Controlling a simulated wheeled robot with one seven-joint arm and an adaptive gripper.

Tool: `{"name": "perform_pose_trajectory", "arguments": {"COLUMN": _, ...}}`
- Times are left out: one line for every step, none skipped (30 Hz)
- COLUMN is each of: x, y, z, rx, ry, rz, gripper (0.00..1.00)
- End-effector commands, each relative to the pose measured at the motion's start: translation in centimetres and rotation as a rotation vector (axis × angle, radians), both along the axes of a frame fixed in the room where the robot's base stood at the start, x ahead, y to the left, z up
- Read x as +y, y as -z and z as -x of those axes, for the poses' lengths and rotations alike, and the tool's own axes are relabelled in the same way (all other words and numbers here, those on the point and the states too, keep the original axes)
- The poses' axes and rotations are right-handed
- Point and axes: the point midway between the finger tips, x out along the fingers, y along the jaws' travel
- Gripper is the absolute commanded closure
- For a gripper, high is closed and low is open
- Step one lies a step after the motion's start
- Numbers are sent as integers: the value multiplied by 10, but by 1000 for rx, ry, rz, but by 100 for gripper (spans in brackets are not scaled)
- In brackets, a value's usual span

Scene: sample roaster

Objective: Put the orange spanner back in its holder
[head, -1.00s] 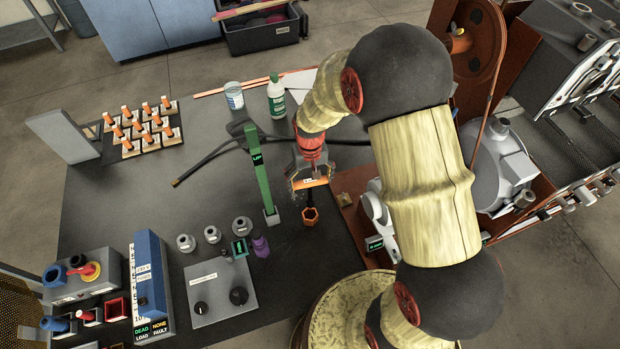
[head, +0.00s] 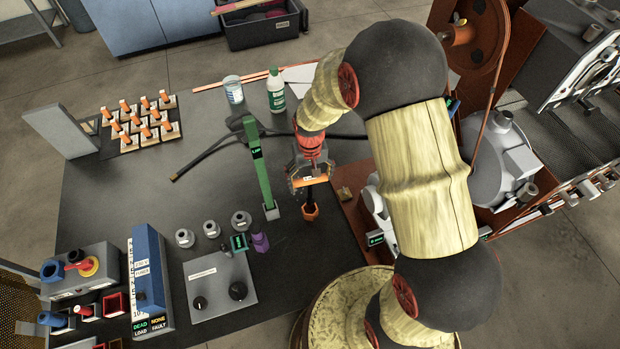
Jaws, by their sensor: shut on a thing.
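My gripper (head: 310,172) is shut on the orange spanner (head: 319,181), right of the green lamp post. The spanner's orange bar shows between and beside the fingers, which partly cover it. A dark shaft runs down from the bar to an orange six-sided piece (head: 310,213) just below. That piece appears to be the holder, near the table's right part. The shaft's lower end meets it in the picture. I cannot tell whether the shaft is inside it or only in front of it.
The green lamp post (head: 262,175) stands close left of my gripper. A purple piece (head: 260,242) and several grey knobs lie to the left. A green-labelled bottle (head: 276,92) and a white tub (head: 233,89) stand behind. A brown machine base (head: 350,215) is close on the right.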

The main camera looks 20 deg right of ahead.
Motion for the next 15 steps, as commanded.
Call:
{"name": "perform_pose_trajectory", "arguments": {"x": 0, "y": 2, "z": 0, "rx": 0, "ry": 0, "rz": 0, "gripper": 61}}
{"name": "perform_pose_trajectory", "arguments": {"x": 0, "y": 4, "z": 0, "rx": 0, "ry": 0, "rz": 0, "gripper": 61}}
{"name": "perform_pose_trajectory", "arguments": {"x": 0, "y": 6, "z": 0, "rx": 0, "ry": 0, "rz": 0, "gripper": 61}}
{"name": "perform_pose_trajectory", "arguments": {"x": 0, "y": 7, "z": 0, "rx": 0, "ry": 0, "rz": 0, "gripper": 61}}
{"name": "perform_pose_trajectory", "arguments": {"x": 0, "y": 9, "z": 0, "rx": 0, "ry": 0, "rz": 0, "gripper": 61}}
{"name": "perform_pose_trajectory", "arguments": {"x": 0, "y": 12, "z": 0, "rx": 0, "ry": 0, "rz": 0, "gripper": 61}}
{"name": "perform_pose_trajectory", "arguments": {"x": 0, "y": 13, "z": 0, "rx": 1, "ry": 0, "rz": 0, "gripper": 61}}
{"name": "perform_pose_trajectory", "arguments": {"x": 0, "y": 15, "z": 0, "rx": 1, "ry": 0, "rz": 0, "gripper": 61}}
{"name": "perform_pose_trajectory", "arguments": {"x": 0, "y": 17, "z": 0, "rx": 1, "ry": 0, "rz": 0, "gripper": 61}}
{"name": "perform_pose_trajectory", "arguments": {"x": 0, "y": 19, "z": 0, "rx": 1, "ry": 0, "rz": 0, "gripper": 61}}
{"name": "perform_pose_trajectory", "arguments": {"x": 0, "y": 20, "z": 0, "rx": 1, "ry": 0, "rz": 0, "gripper": 61}}
{"name": "perform_pose_trajectory", "arguments": {"x": 0, "y": 23, "z": 0, "rx": 1, "ry": 0, "rz": 0, "gripper": 61}}
{"name": "perform_pose_trajectory", "arguments": {"x": 0, "y": 24, "z": 0, "rx": 1, "ry": 0, "rz": 0, "gripper": 61}}
{"name": "perform_pose_trajectory", "arguments": {"x": 0, "y": 26, "z": 0, "rx": 1, "ry": 0, "rz": 0, "gripper": 61}}
{"name": "perform_pose_trajectory", "arguments": {"x": 0, "y": 28, "z": 0, "rx": 0, "ry": 0, "rz": 0, "gripper": 61}}
